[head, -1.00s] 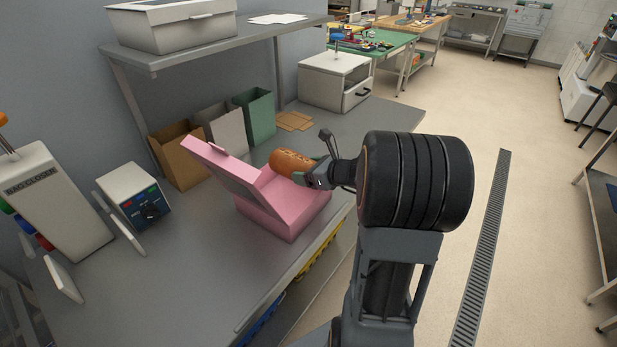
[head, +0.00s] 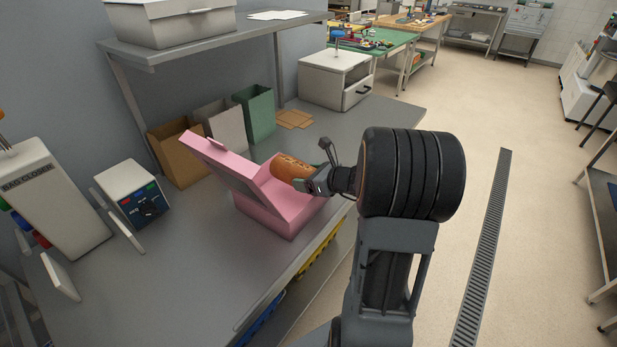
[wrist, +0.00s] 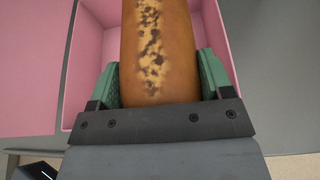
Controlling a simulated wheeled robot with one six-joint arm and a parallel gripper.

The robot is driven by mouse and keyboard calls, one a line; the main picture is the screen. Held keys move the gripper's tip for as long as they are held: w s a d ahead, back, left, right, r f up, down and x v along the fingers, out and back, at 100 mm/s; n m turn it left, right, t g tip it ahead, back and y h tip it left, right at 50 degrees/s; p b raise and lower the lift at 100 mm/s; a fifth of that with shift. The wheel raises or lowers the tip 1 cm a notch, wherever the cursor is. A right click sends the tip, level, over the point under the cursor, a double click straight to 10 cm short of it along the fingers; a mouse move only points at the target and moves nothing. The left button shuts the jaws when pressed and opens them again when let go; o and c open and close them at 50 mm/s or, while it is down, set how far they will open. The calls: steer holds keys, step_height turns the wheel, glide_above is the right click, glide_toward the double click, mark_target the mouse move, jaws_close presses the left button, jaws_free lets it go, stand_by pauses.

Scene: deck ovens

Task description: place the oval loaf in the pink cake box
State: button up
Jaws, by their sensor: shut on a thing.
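The oval loaf (head: 291,168) is brown with a pale patterned top and is held in my gripper (head: 310,180). In the wrist view the green fingers of my gripper (wrist: 160,82) press on both sides of the loaf (wrist: 158,50). The pink cake box (head: 284,219) stands on the grey counter with its lid tilted up on the left. The loaf is at the box opening, its lower part hidden behind the box wall and my gripper. In the wrist view the pink box (wrist: 82,70) lies beneath and around the loaf. I cannot tell whether the loaf touches the box floor.
Brown, grey and green bags (head: 255,112) stand behind the box. A bag closer (head: 58,205) and a small control unit (head: 137,200) stand to the left. A shelf (head: 215,40) runs above the back of the counter.

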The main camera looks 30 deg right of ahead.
steer(key=o, duration=1)
steer(key=shift+o, duration=0.2)
steer(key=shift+r+p, duration=0.45)
steer(key=shift+r, duration=0.05)
steer(key=v, duration=1.2)
steer(key=shift+r, duration=0.2)
steer(key=s+a+f+n+g+h, duration=0.1)
steer(key=s+a+f+n+g, duration=0.25)
steer(key=n, duration=0.45)
steer(key=s+a+f+n+g+h, duration=0.1)
steer(key=s+a+f+n+g, duration=0.15)
steer(key=a+n+g, duration=0.4)
steer(key=s+a+r+n+h, duration=0.1)
steer(key=a+n, duration=0.3)
steer(key=n, duration=0.4)
steer(key=s+a+r+n+t+h, duration=0.1)
steer(key=a+r+n+h, duration=0.2)
steer(key=n, duration=0.5)
steer(key=shift+s+a+r+t, duration=0.25)
steer(key=shift+a+r+t, duration=0.05)
steer(key=shift+a+r, duration=0.35)
